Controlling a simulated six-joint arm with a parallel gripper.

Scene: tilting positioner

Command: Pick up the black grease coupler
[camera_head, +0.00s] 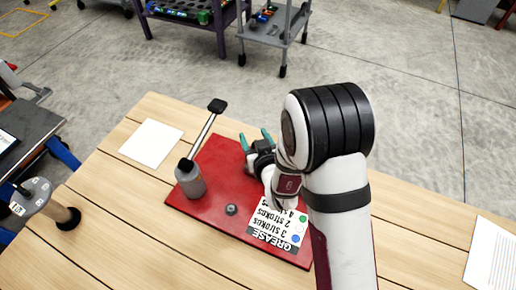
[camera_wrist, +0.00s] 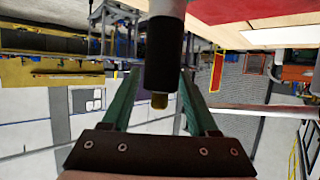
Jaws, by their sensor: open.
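The black grease coupler (camera_wrist: 160,55) shows in the wrist view as a black cylinder with a brass-coloured tip, joined to a grey part at the frame's top edge. It appears between the two green fingers of my gripper (camera_wrist: 160,72), with gaps visible on both sides. In the head view my gripper (camera_head: 255,137) is open above the red mat (camera_head: 215,151), its fingers pointing away from the camera. The coupler cannot be told apart from the dark gripper parts there.
A grey canister (camera_head: 190,182) with a rod and black end stands on the mat's left. A small grey fitting (camera_head: 231,209) and a grease card (camera_head: 272,232) lie nearer. White paper (camera_head: 151,143) lies on the wooden table (camera_head: 120,205), beside a grey-headed post (camera_head: 38,193).

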